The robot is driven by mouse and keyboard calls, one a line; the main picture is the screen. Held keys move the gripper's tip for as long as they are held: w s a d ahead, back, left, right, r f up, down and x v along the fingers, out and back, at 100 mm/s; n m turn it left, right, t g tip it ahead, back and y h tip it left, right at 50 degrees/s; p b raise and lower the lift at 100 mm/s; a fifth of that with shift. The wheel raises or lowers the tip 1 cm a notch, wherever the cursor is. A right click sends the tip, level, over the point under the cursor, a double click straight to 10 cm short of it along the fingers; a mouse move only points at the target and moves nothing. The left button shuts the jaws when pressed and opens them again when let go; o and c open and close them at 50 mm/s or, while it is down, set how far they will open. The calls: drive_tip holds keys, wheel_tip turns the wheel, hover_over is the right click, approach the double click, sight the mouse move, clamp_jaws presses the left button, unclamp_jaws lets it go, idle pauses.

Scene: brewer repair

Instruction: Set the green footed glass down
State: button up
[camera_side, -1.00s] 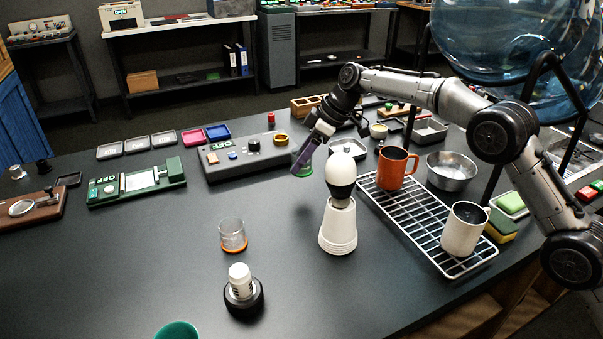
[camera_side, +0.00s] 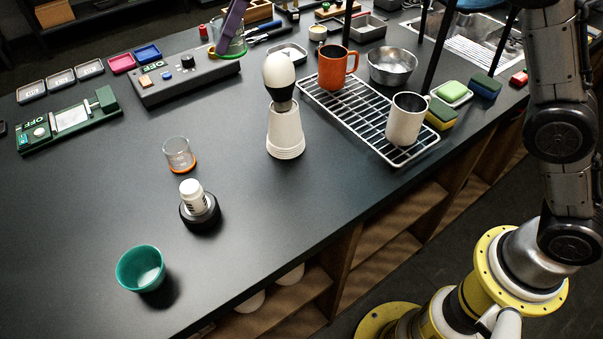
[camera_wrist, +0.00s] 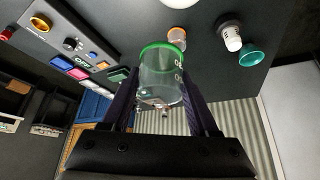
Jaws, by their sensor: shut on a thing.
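The green footed glass (camera_wrist: 163,78) is clear, with a green ring at its foot. In the wrist view it sits between the two dark fingers of my gripper (camera_wrist: 158,88), which is shut on it. One purple finger of my gripper (camera_side: 232,28) shows there; the rest is out of frame. I cannot tell how far the foot is above the surface.
An orange-footed glass (camera_side: 180,155), a white bottle (camera_side: 192,195) on a black base and a teal cup (camera_side: 140,268) stand on the dark table. A white cone stand (camera_side: 286,130) and a drying rack (camera_side: 368,120) with mugs are to the right. Open table lies left of the orange-footed glass.

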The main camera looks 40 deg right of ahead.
drive_tip(key=s+d+f+n, duration=0.1)
drive_tip(key=s+d+f, duration=0.2)
drive_tip(key=s, duration=0.7)
drive_tip(key=s+d+f+n+g, duration=0.1)
drive_tip(key=s+d+f, duration=0.15)
drive_tip(key=s, duration=0.75)
drive_tip(key=s+d+f, duration=0.3)
drive_tip(key=s, duration=0.7)
drive_tip(key=w+a+f, duration=0.2)
drive_tip(key=w+f, duration=0.1)
drive_tip(key=w+a+f, duration=0.6)
drive_tip(key=w, duration=0.1)
drive_tip(key=shift+w+a+f, duration=0.1)
drive_tip(key=shift+w+f, duration=0.05)
drive_tip(key=shift+f, duration=0.75)
drive_tip(key=shift+w+f, duration=0.1)
drive_tip(key=shift+f, duration=0.8)
drive_tip(key=o, duration=1.4)
drive_tip(key=shift+f, duration=0.15)
